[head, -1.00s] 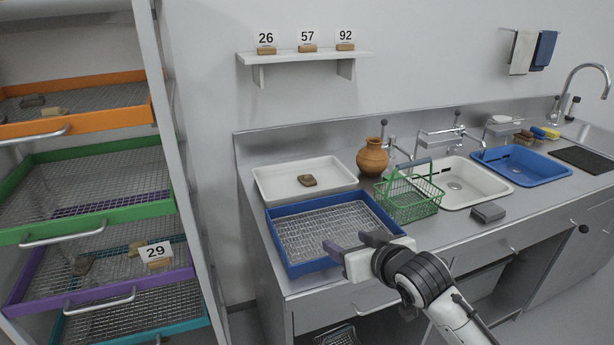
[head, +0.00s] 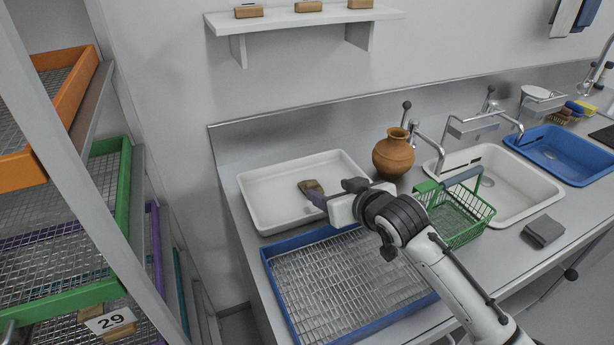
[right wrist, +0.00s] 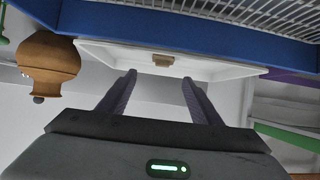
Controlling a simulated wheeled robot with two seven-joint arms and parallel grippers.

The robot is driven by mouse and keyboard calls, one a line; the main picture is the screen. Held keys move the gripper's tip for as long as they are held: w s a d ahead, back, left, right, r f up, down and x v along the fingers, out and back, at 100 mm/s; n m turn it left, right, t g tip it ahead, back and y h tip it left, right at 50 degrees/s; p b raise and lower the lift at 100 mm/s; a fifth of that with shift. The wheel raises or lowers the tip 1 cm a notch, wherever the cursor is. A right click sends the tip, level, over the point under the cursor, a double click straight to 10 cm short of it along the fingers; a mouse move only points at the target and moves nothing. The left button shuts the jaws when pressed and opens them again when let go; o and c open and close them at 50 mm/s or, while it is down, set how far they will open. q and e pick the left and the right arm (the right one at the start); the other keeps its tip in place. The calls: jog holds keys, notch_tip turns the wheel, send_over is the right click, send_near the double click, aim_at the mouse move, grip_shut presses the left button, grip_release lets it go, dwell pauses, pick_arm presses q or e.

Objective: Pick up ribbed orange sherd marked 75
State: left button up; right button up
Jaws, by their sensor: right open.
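A small brown sherd (head: 311,187) lies in the white tray (head: 262,213) on the counter; I cannot read a mark or make out ribs on it. It also shows in the right wrist view (right wrist: 163,60), beyond the fingertips and roughly between them. My right gripper (head: 327,188) is open and empty, above the tray's front right part, its fingers pointing toward the sherd. One finger partly overlaps the sherd in the head view; I see no clear contact. My left gripper is not in view.
A blue rack tray (head: 268,263) lies in front of the white tray. An orange-brown jar (head: 394,152) and a green basket (head: 458,238) stand to the right. Drawer racks stand at left.

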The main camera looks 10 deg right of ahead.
aim_at(313, 186)
jog(key=shift+a+x, duration=0.15)
jog(key=shift+x, duration=2.15)
jog(key=shift+a+x, duration=0.1)
jog(key=shift+x, duration=2.2)
jog(key=shift+s+f, duration=0.15)
jog(key=c, duration=1.1)
